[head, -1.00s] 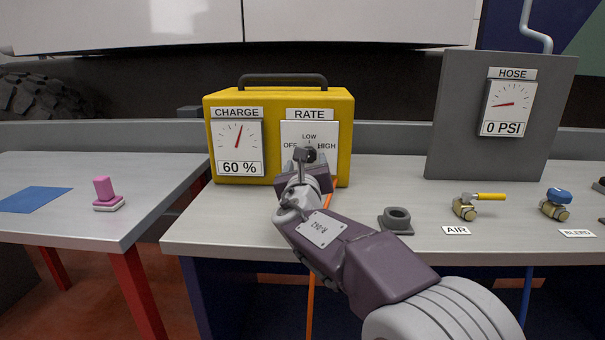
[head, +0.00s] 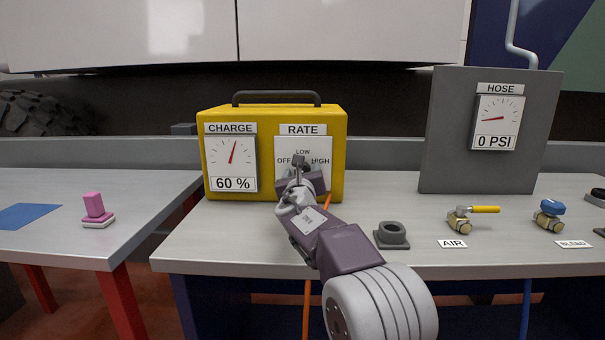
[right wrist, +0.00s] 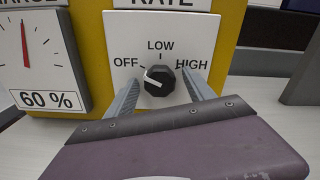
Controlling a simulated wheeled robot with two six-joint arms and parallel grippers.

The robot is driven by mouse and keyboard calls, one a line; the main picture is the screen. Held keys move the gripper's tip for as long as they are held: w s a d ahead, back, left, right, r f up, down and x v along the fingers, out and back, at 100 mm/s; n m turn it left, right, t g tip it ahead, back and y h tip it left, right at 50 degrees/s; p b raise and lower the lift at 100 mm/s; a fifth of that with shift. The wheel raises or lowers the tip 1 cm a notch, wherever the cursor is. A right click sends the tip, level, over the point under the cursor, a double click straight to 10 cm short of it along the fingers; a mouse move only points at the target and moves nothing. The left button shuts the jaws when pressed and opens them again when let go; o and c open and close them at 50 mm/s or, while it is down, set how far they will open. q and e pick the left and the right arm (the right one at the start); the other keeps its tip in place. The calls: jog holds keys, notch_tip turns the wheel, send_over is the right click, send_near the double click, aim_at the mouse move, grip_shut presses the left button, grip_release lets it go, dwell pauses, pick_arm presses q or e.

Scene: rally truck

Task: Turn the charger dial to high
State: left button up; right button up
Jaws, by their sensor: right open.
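The yellow charger (head: 330,125) stands on the bench with a white RATE panel marked OFF, LOW and HIGH. Its black charger dial (right wrist: 160,82) shows in the right wrist view, its white pointer turned to the upper left, toward OFF. My right gripper (right wrist: 161,85) is open, with one finger on each side of the dial; I cannot tell whether they touch it. In the head view my right gripper (head: 300,165) is in front of the panel and hides the dial. My left gripper is not in view.
The charge gauge (head: 231,158) reads 60 %. To the right are a grey ring-topped part (head: 392,236), a yellow-handled AIR valve (head: 460,219), a blue BLEED valve (head: 550,215) and a grey hose panel (head: 455,130). A pink object (head: 95,208) is on the left table.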

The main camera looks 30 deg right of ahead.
grip_shut()
jog(key=shift+a+m+b, duration=0.1)
jog(key=shift+m+b, duration=5.65)
jog(key=shift+m, duration=7.35)
